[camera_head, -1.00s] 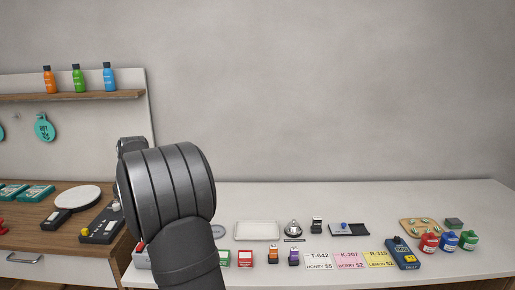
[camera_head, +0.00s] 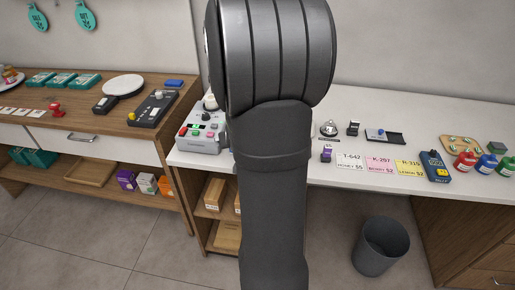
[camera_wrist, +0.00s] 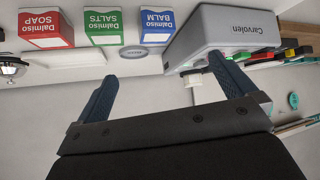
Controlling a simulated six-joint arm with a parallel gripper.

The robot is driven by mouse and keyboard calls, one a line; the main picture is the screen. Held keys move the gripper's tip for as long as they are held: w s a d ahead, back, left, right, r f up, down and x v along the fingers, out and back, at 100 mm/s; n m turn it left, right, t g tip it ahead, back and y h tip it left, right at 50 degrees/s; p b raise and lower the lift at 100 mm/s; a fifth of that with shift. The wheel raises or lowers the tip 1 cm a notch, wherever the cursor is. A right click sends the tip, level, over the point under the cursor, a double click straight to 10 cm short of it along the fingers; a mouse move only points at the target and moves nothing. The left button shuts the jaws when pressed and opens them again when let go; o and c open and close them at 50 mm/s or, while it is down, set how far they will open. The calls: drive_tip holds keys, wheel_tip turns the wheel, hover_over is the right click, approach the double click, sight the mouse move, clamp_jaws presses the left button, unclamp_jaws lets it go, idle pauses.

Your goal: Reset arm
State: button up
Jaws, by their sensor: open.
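My gripper (camera_wrist: 162,67) shows in the wrist view with its two dark blue fingers spread apart and nothing between them. The wrist view is upside down. Beyond the fingers are a red soap box (camera_wrist: 46,28), a green salts box (camera_wrist: 103,26), a blue balm box (camera_wrist: 157,24) and a grey Carvolen machine (camera_wrist: 225,30). The right finger appears close to the machine; I cannot tell whether they touch. In the head view my dark arm rises through the middle and hides part of the white counter (camera_head: 400,110); the gripper is not visible there.
In the head view, a control box (camera_head: 200,140) stands left of my arm. To the right are a bell (camera_head: 328,129), price cards (camera_head: 380,164), a blue card terminal (camera_head: 434,166) and colored jars (camera_head: 485,163). A bin (camera_head: 381,246) stands on the floor. A wooden counter (camera_head: 185,92) is at left.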

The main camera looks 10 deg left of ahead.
drive_tip(key=s+d+f+m+t, duration=0.1)
drive_tip(key=s+d+m+t, duration=0.25)
drive_tip(key=s+d, duration=0.6)
drive_tip(key=shift+n, duration=0.45)
drive_tip(key=shift+x, duration=4.65)
drive_tip(key=shift+s+a+f, duration=0.1)
drive_tip(key=shift+s+a, duration=0.05)
drive_tip(key=v, duration=1)
drive_tip(key=shift+a+f, duration=0.1)
drive_tip(key=shift+a, duration=0.05)
drive_tip(key=x, duration=1)
drive_tip(key=shift+v, duration=1.15)
